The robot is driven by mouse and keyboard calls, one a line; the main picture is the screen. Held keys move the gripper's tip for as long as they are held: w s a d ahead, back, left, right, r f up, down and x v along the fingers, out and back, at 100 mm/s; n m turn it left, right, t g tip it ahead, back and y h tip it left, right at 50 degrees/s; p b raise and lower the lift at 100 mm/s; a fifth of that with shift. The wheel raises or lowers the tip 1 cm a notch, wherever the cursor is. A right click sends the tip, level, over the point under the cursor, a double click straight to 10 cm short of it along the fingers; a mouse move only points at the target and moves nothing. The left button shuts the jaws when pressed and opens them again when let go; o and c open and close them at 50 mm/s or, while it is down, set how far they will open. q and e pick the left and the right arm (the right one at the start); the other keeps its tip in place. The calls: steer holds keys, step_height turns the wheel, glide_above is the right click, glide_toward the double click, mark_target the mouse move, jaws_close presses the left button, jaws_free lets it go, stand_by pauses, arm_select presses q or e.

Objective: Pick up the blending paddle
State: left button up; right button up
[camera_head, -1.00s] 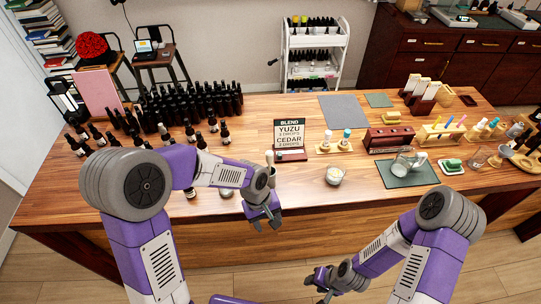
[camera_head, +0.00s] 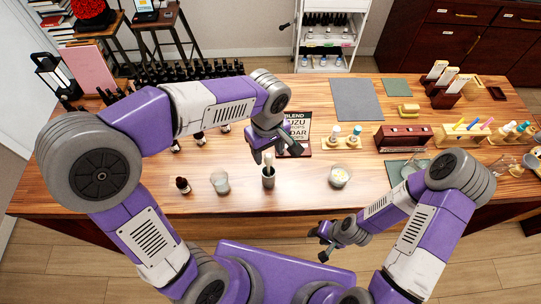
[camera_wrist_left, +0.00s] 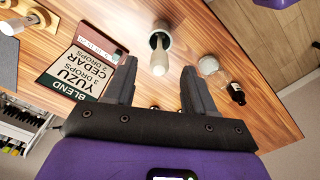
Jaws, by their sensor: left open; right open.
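The blending paddle (camera_head: 267,159) stands upright in a small grey cup (camera_head: 268,181) near the front edge of the table; its lower part is hidden inside. In the left wrist view the pale paddle end (camera_wrist_left: 159,64) points toward the camera from the cup (camera_wrist_left: 160,36), between the finger tips. My left gripper (camera_head: 276,152) is open and empty, just above and behind the paddle in the head view. It also shows in the left wrist view (camera_wrist_left: 160,70). My right gripper (camera_head: 319,245) is open and empty, low in front of the table.
A BLEND sign (camera_head: 297,130) stands close behind my left gripper. A bottle rack (camera_head: 342,142) stands behind the jar.

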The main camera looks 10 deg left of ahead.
mark_target(268, 161)
arm_select(q)
step_height(268, 161, down, 6)
steer(key=shift+w, duration=0.1)
jaws_close()
stand_by(0.5)
